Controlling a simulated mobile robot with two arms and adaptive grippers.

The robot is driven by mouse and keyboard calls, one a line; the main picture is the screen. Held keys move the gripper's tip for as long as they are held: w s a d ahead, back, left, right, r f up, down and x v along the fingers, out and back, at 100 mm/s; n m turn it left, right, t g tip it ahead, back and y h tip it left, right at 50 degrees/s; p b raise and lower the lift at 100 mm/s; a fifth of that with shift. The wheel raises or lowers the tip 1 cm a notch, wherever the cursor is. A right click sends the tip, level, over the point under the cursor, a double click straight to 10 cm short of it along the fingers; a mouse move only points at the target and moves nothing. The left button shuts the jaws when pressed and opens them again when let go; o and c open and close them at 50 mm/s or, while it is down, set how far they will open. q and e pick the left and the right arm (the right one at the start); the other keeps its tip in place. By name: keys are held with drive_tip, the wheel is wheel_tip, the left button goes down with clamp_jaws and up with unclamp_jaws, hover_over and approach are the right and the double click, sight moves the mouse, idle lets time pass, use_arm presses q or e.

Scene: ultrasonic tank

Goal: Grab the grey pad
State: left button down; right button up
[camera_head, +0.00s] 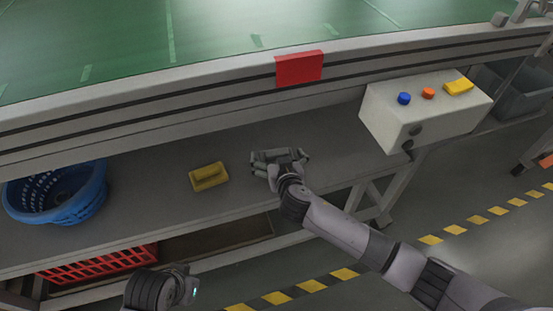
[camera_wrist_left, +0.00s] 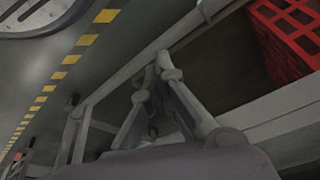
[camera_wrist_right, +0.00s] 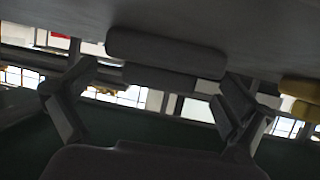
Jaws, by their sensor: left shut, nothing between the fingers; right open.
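The grey pad (camera_wrist_right: 165,52) lies on the grey shelf below the green conveyor. In the right wrist view it appears as a rounded bar just ahead of my right gripper (camera_wrist_right: 160,82), whose fingers stand apart on either side. In the head view my right gripper (camera_head: 279,160) is at the pad and largely covers it. I cannot tell whether the fingers touch it. My left gripper (camera_wrist_left: 162,62) is shut and empty, low in front of the shelf. In the head view only part of my left arm shows at the bottom.
A yellow pad (camera_head: 208,176) lies left of my right gripper on the shelf (camera_head: 140,220). A blue basket (camera_head: 88,200) stands farther left, a control box (camera_head: 425,115) to the right. A red crate (camera_head: 100,262) is underneath. The conveyor's edge, with a red plate (camera_head: 299,69), overhangs behind.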

drive_tip(key=shift+w+a+f, duration=0.1)
drive_tip(key=shift+w+f, duration=0.15)
drive_tip(key=shift+w, duration=0.3)
drive_tip(key=shift+c, duration=0.4)
drive_tip(key=c, duration=1)
drive_tip(key=shift+r, duration=0.1)
